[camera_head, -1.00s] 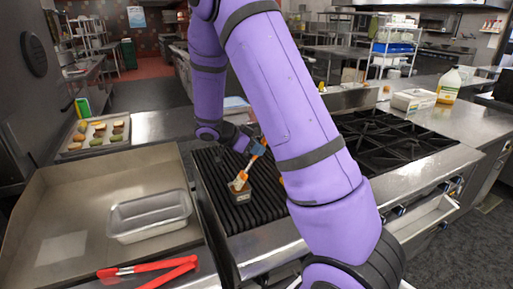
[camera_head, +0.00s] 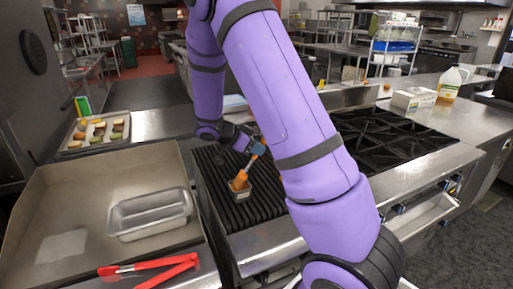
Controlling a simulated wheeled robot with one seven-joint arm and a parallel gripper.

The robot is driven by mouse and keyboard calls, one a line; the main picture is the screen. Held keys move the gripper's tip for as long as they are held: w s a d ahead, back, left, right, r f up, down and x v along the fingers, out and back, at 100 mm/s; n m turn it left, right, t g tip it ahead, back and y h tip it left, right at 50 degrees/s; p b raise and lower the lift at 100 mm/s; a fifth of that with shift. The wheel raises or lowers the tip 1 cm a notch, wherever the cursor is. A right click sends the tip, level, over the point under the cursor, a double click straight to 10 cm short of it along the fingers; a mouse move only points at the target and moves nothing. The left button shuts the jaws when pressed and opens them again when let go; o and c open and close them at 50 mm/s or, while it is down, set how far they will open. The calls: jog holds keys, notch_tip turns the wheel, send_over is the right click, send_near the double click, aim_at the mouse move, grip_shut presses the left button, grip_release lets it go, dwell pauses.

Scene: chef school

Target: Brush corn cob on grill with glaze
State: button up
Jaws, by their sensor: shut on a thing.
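A brush with an orange handle (camera_head: 249,164) is held tilted over the grill by my gripper (camera_head: 256,150), which is shut on the handle. Any glaze inside the cup is too small to make out. I cannot see a corn cob; my purple arm covers the right part of the grill.
A metal pan (camera_head: 150,213) lies on the flat griddle (camera_head: 85,190) at left. Red tongs (camera_head: 170,270) lie at the front edge. A tray of food pieces (camera_head: 72,138) is at back left. Black burner grates (camera_head: 385,140), a white box (camera_head: 413,99) and a jug (camera_head: 449,86) are at right.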

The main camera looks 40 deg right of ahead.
dwell(0.6)
jog(key=shift+r, duration=3.5)
jog(key=shift+w, duration=0.1)
jog(key=shift+w+f+n+t, duration=0.15)
jog(key=shift+w+n+t, duration=0.1)
jog(key=shift+n+t, duration=0.05)
jog(key=w+a+f+n+t+y, duration=0.1)
jog(key=w+a+f+n+t, duration=0.2)
jog(key=w+a+n+t, duration=0.3)
jog(key=w+a+f+n+t+y, duration=0.2)
jog(key=w+a+f+n+t, duration=0.1)
jog(key=w+a+n+t, duration=0.3)
jog(key=w+a+n+t+y, duration=0.2)
jog(key=w+a+n+y, duration=0.1)
jog(key=a+n, duration=0.3)
jog(key=shift+a+f+y, duration=0.35)
jog(key=shift+a+y, duration=0.25)
jog(key=shift+a, duration=0.05)
